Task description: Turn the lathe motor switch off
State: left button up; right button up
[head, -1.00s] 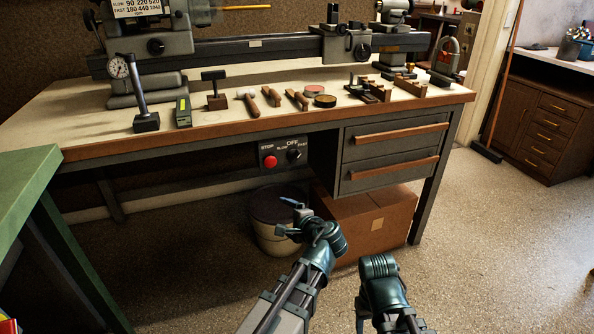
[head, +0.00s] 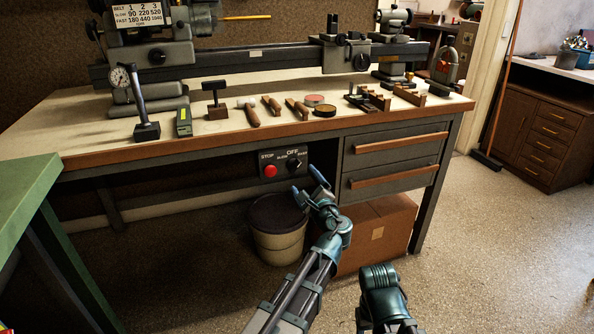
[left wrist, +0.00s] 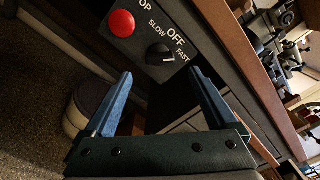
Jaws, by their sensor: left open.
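The motor switch is a black rotary knob (head: 293,164) on a dark control panel (head: 275,177) under the bench's front edge. Labels SLOW, OFF and FAST surround it. In the left wrist view the knob (left wrist: 158,55) shows a small light mark that seems to face FAST. A red STOP button (head: 270,171) sits left of the knob. My left gripper (head: 305,180) is open and empty just in front of and below the knob. In the left wrist view its fingers (left wrist: 160,75) stand either side of the knob's line, apart from it.
The bench (head: 220,138) carries a lathe and several hand tools. Drawers (head: 395,147) hang right of the panel. A bin (head: 278,225) and a cardboard box (head: 378,232) stand below. A green table (head: 25,200) is at left.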

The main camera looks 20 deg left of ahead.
aim_at(296, 169)
pick_arm(q)
jog(key=x, duration=0.7)
jog(key=shift+w+a, duration=0.1)
